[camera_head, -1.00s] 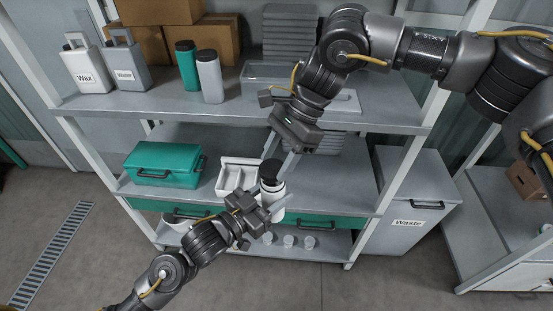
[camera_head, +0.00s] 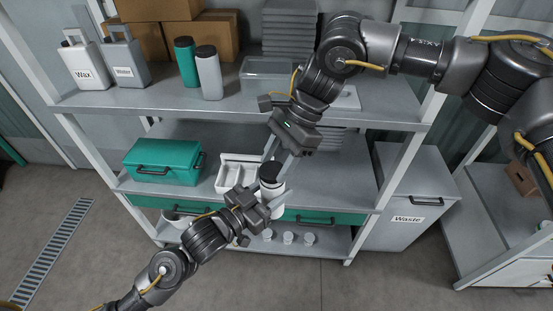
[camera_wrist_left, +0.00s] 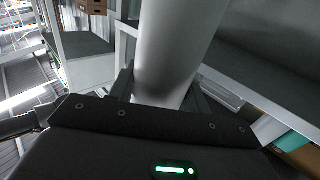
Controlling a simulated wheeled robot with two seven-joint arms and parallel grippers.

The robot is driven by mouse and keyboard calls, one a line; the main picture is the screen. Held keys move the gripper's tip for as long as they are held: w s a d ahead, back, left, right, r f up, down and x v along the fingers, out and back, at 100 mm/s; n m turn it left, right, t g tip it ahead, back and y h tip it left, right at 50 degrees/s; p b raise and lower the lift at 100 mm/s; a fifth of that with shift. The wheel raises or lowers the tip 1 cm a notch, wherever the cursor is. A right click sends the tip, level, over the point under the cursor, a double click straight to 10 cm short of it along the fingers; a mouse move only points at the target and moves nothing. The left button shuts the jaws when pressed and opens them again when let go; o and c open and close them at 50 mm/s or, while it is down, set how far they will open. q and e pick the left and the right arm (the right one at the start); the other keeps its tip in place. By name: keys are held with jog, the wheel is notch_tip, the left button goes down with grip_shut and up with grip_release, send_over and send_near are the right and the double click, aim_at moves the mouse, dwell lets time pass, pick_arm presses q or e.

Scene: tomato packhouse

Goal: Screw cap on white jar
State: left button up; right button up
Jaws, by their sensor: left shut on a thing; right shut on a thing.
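The white jar (camera_head: 273,192) is upright above the front edge of the middle shelf. My left gripper (camera_head: 268,203) is shut on its body from the front left. The jar also fills the upper middle of the left wrist view (camera_wrist_left: 178,50). The black cap (camera_head: 269,172) sits at the top of the jar; I cannot tell how far its thread is engaged. My right gripper (camera_head: 279,161) reaches down from the upper right and is shut on the cap. Its fingers hide part of the cap's far side.
Just behind the jar, a white divided tray (camera_head: 239,160) and a green toolbox (camera_head: 163,163) stand on the middle shelf. Several small white cups (camera_head: 288,238) stand below. The upper shelf's front edge (camera_head: 230,119) is near my right gripper. A waste bin (camera_head: 405,217) stands at right.

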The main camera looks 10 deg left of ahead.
jog(key=shift+f, duration=0.45)
